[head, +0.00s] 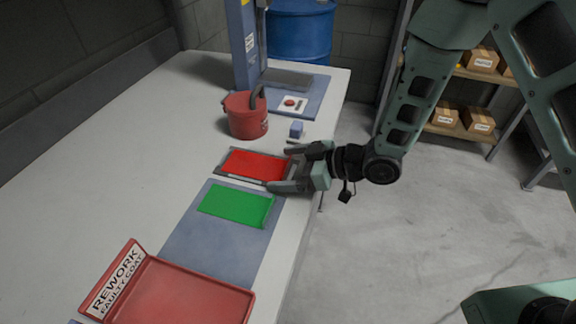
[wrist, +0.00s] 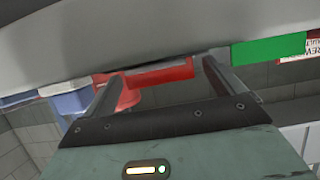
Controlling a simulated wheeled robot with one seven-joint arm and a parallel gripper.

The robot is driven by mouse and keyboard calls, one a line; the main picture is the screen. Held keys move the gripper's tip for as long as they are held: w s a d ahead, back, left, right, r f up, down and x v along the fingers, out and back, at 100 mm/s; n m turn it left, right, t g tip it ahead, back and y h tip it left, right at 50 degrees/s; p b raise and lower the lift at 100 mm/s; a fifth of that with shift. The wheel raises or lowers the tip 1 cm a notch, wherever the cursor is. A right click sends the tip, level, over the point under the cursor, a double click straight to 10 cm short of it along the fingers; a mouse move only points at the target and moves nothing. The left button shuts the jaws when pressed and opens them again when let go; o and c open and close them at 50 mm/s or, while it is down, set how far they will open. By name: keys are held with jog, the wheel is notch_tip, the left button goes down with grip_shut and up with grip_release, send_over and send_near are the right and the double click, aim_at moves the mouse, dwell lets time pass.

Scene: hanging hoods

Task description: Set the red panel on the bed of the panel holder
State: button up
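The red panel (head: 256,166) lies flat, or very nearly so, over a grey, rimmed plate (head: 222,174) that looks like the panel holder's bed. I cannot tell whether the two touch. My gripper (head: 284,169) is at the panel's right end, with its fingers spread apart, one toward the far side and one toward the near side. In the wrist view the fingers (wrist: 158,84) stand wide apart, with a red edge of the panel (wrist: 150,74) between and beyond them. Contact between fingers and panel cannot be made out.
A green panel (head: 236,205) lies on a blue mat (head: 200,250) in front. A red bucket (head: 246,120) and small blue block (head: 296,129) stand behind. A red rework tray (head: 190,296) is at the near end. A blue post (head: 243,45) stands at the back. The table's left is clear.

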jog(key=shift+d, duration=0.1)
jog(key=s+d+r+m+t+h, duration=0.1)
jog(key=s+d+r+h, duration=0.2)
jog(key=d, duration=0.4)
jog(key=d+r+m+h, duration=0.1)
jog(key=d+r+h, duration=0.2)
jog(key=d+r, duration=0.3)
jog(key=s+r+m+g+h, duration=0.2)
jog(key=s+h, duration=0.1)
jog(key=s, duration=0.7)
jog(key=s+a+r+m+g+h, duration=0.1)
jog(key=s+r+m+g+h, duration=0.1)
jog(key=s, duration=0.9)
jog(key=shift+s+a+r+g+h, duration=0.15)
jog(key=shift+r+g+h, duration=0.35)
jog(key=shift+r+g, duration=0.25)
